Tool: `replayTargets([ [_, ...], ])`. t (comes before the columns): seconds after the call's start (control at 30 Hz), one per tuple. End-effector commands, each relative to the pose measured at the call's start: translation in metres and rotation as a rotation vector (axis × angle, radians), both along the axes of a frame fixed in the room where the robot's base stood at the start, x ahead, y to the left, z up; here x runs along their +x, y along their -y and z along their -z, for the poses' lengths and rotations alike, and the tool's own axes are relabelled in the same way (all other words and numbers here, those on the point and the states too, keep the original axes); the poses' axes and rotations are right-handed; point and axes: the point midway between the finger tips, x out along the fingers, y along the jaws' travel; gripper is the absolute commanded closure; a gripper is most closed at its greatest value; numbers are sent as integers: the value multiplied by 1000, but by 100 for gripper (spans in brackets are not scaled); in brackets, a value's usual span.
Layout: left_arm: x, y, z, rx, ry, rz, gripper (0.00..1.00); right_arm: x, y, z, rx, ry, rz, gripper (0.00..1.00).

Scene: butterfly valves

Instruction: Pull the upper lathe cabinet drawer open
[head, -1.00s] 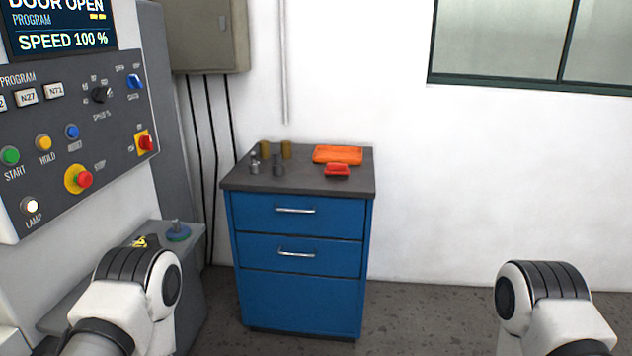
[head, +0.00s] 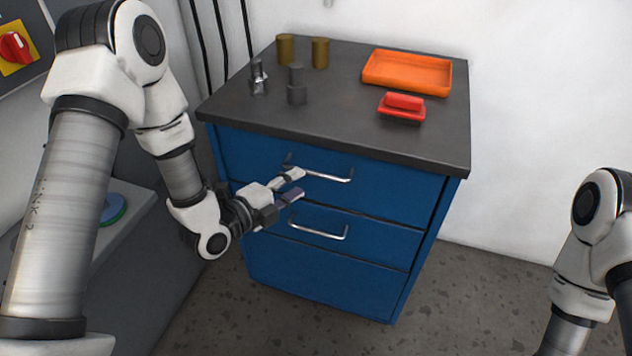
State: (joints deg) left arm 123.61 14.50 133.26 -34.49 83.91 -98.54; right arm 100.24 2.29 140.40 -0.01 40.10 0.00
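The blue cabinet's upper drawer (head: 398,190) sits flush with the front and looks closed. Its silver bar handle (head: 332,176) runs across the middle of the drawer face. My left gripper (head: 298,184) is in front of the drawer, near the left part of this handle. Its two fingers are apart, one above the other, with nothing seen between them. The upper fingertip overlaps the handle's left part in the picture; I cannot tell whether they touch. My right gripper is out of view; only part of my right arm shows at the right edge.
The lower drawer's handle (head: 318,228) is just below my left gripper. On the dark cabinet top (head: 345,110) stand an orange tray (head: 408,72), a red item (head: 402,106), brass cylinders (head: 320,52) and grey metal parts. Floor to the right is clear.

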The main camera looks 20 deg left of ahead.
Motion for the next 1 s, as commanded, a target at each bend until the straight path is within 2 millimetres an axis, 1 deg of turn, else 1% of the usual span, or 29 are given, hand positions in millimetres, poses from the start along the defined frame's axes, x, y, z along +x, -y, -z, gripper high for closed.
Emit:
replayTargets([
  [0.2, 34, 18, 6, 5, -2, 5, 61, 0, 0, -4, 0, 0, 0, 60],
  [0.33, 54, 26, 10, 3, -4, 3, 61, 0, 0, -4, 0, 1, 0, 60],
  [0.47, 63, 30, 13, 1, -6, 0, 61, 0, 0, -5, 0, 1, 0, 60],
  [0.67, 63, 30, 13, -1, -8, -1, 61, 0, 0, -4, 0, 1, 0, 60],
  [0.77, 63, 30, 13, -1, -8, -1, 93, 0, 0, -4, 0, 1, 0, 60],
  [0.8, 63, 30, 13, -1, -8, -1, 100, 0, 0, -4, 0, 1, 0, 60],
  [1.0, 63, 30, 13, -1, -8, -1, 100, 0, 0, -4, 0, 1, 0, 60],
])
